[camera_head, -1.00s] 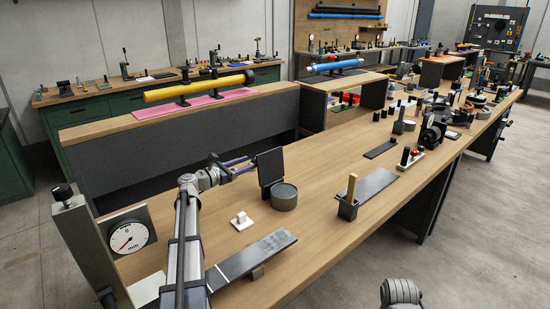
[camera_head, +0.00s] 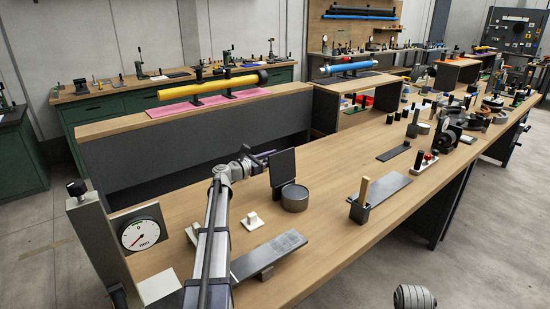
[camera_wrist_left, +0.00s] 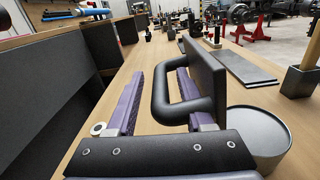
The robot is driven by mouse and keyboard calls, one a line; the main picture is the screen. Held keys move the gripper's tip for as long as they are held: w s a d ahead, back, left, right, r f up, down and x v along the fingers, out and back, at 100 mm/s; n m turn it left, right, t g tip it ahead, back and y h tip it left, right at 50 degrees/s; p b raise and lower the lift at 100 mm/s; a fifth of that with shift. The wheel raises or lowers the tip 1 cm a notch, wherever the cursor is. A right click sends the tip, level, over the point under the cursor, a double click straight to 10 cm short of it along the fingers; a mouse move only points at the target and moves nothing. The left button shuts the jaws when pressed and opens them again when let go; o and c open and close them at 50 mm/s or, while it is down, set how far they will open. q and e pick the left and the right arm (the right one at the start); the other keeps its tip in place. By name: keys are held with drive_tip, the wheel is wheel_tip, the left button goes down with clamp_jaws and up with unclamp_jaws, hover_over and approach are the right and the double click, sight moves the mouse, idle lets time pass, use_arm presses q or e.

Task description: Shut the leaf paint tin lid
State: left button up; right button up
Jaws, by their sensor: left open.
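The paint tin (camera_head: 295,198) is a round grey tin on the bench. Its dark square lid (camera_head: 283,168) stands upright at the tin's far left edge, open. In the left wrist view the lid (camera_wrist_left: 205,72) carries a thick black loop handle (camera_wrist_left: 159,92), and the tin (camera_wrist_left: 256,138) shows at lower right. My left gripper (camera_head: 265,155) is at the lid's left side. In the left wrist view its purple jaws (camera_wrist_left: 163,88) are apart, with the handle's bar between them. Whether they touch it is unclear.
A small white knobbed plate (camera_head: 252,221) and a dark flat bar (camera_head: 268,254) lie in front of the tin. A dark box with a wooden stick (camera_head: 360,205) stands to its right. A dial gauge (camera_head: 142,233) stands at left. Bare bench lies behind the tin.

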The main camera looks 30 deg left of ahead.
use_arm(q)
clamp_jaws()
idle(0.5)
idle(1.0)
